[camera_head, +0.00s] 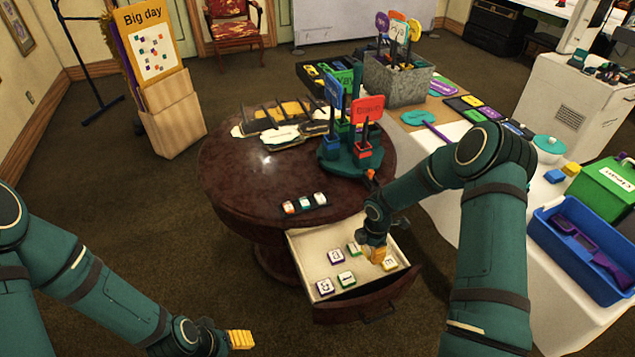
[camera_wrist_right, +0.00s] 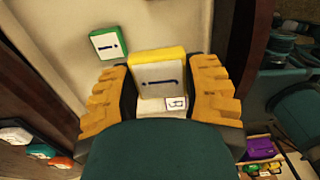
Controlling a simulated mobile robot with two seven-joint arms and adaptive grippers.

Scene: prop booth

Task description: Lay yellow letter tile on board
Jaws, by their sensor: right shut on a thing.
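The yellow letter tile (camera_wrist_right: 158,75), with a white face and a dark stroke, sits between the fingers of my right gripper (camera_wrist_right: 160,95) in the right wrist view. In the head view, my right gripper (camera_head: 376,254) is shut on it inside the open drawer, and its fingers mostly hide the tile. A white patch with a small dark mark shows just below the tile in the wrist view. The board (camera_head: 303,204), a small dark strip holding a few tiles, lies on the round table near its front edge. My left gripper (camera_head: 240,340) is low at the bottom, away from the table; its opening is unclear.
The round table (camera_head: 240,180) carries a dark green stand (camera_head: 350,160) with signs, and a pale set of pieces (camera_head: 280,133). The tabletop left of the board is clear.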

